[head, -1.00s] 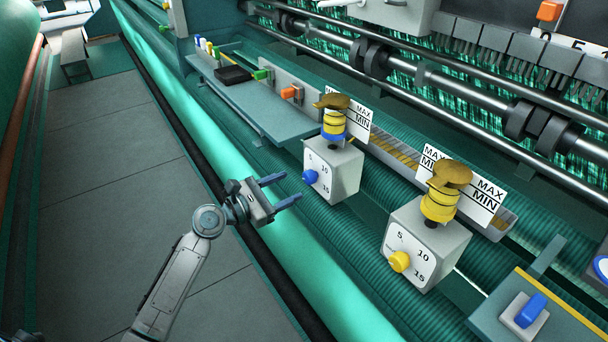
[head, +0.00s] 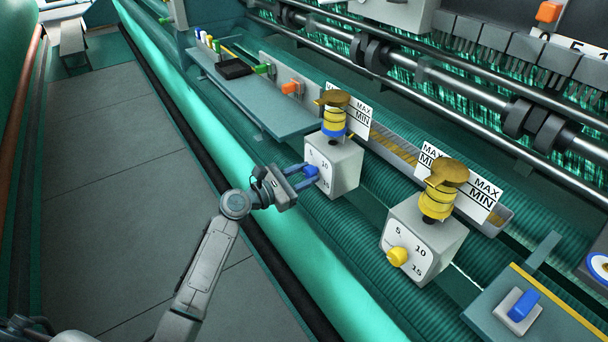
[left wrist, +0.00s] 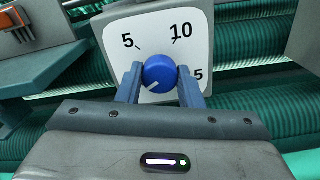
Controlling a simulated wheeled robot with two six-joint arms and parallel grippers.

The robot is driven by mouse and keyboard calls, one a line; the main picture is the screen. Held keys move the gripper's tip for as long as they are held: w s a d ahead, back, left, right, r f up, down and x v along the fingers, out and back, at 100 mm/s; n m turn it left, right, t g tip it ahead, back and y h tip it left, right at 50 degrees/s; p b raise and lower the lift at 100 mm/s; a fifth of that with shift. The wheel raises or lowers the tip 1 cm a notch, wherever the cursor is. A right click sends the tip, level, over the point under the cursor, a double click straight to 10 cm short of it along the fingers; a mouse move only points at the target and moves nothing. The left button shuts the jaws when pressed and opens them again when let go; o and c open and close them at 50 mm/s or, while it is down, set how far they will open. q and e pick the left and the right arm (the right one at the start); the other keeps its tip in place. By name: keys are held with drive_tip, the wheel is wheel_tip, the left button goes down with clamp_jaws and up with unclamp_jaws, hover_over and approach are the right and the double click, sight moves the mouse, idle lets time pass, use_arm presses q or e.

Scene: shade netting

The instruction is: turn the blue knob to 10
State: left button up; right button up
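The blue knob (head: 311,171) sits on the white dial face of the farther grey box (head: 345,167). In the left wrist view the blue knob (left wrist: 160,71) carries a short white mark at its lower left, on the side below the 5 and away from the 10. The dial (left wrist: 155,40) shows 5 at upper left, 10 at upper right and a partly hidden 15 at right. My left gripper (head: 307,175) has one finger on each side of the knob, apparently touching it. My right gripper is not in view.
A nearer grey box (head: 425,240) has a similar dial with a yellow knob (head: 397,256). A blue switch (head: 523,306) is at lower right. A shelf (head: 262,105) stands behind the farther box. The floor (head: 110,190) at left is clear.

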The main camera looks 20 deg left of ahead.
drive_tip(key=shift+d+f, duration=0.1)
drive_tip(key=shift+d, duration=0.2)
